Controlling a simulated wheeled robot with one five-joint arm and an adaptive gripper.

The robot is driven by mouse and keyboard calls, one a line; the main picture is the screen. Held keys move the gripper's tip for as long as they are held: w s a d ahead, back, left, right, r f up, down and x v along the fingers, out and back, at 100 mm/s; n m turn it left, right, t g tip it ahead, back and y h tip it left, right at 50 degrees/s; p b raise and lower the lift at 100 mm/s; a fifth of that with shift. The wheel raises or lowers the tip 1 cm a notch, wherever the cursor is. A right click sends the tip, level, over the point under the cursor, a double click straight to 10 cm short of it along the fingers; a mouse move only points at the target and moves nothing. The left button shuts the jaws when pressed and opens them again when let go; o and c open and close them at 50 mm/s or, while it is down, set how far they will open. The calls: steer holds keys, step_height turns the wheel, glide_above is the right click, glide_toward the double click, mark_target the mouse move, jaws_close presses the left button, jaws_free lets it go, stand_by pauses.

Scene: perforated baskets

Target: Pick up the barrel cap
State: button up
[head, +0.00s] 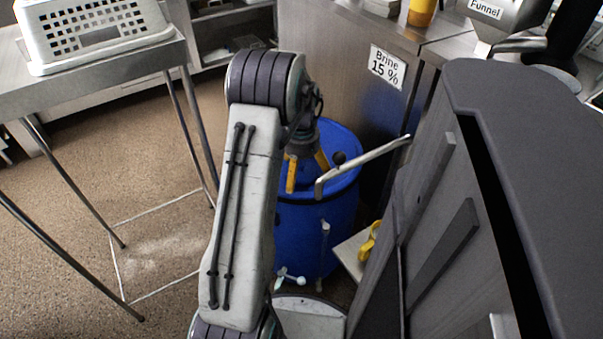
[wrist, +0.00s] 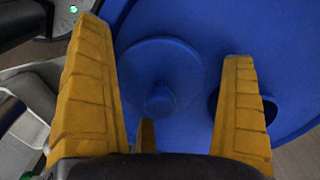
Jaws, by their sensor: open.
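The blue barrel (head: 300,240) stands on the floor, with its round top below my gripper (head: 306,170). In the wrist view the blue barrel top (wrist: 205,25) fills most of the picture. A blue round cap with a small raised knob (wrist: 160,98), which looks like the barrel cap, lies on that top. My gripper (wrist: 162,45) is open, its yellow fingers spread left and right of the cap's knob, with nothing held between them. Whether the fingers touch the cap cannot be told. In the head view the cap is not clearly visible behind my gripper.
A dark round opening (wrist: 240,108) lies in the barrel top, partly behind the right finger. A metal lever (head: 365,165) crosses near the barrel's right side. A steel cabinet labelled Brine 15 % (head: 387,67) stands behind. A steel table with a white basket (head: 95,45) is at left.

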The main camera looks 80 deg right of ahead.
steer(key=c, duration=1.2)
steer(key=shift+o, duration=0.2)
steer(key=shift+r, duration=0.15)
